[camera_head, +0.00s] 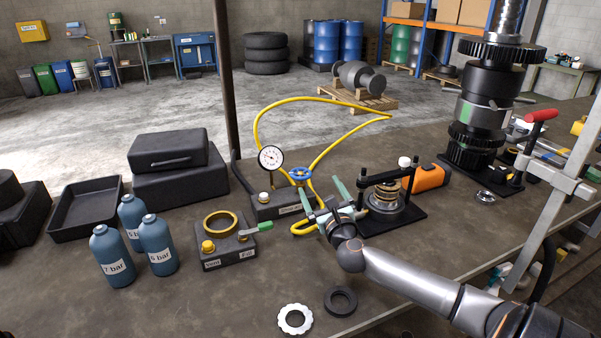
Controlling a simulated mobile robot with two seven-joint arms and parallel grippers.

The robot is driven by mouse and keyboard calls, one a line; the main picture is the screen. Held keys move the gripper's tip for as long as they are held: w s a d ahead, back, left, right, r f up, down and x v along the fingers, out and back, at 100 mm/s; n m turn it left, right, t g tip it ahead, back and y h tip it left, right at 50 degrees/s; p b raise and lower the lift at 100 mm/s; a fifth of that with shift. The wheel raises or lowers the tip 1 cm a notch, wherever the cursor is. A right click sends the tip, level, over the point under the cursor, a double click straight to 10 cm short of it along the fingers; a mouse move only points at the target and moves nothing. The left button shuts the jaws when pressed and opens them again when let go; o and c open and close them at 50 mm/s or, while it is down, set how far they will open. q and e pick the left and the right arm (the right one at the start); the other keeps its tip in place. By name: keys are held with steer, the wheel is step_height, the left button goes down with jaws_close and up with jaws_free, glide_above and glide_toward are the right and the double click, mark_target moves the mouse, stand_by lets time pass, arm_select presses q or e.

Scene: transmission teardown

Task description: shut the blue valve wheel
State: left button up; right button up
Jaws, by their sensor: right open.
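The blue valve wheel (299,174) sits on a small dark block (272,208) in the middle of the bench. A round white gauge (270,158) stands on the same block, left of the wheel. My right gripper (324,188) is open, with its pale green fingers pointing away from me. My left gripper is not in view.
A yellow hose (262,108) loops behind and around the wheel. A spring press fixture (383,204) stands close to the right of my gripper. A block with a green lever (230,243) and several blue bottles (112,258) stand to the left.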

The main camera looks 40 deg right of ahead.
mark_target(300, 171)
steer(key=shift+w+d+f+m+y, duration=0.15)
steer(key=shift+w+d+m+y, duration=0.2)
steer(key=shift+w, duration=1.5)
steer(key=shift+w+d+f+m+y, duration=0.1)
steer(key=shift+w+d+m+y, duration=0.35)
steer(key=shift+w, duration=1.35)
steer(key=shift+w+d+f+y, duration=0.2)
steer(key=shift+w+d, duration=0.4)
steer(key=shift+w, duration=1.25)
steer(key=c, duration=1.2)
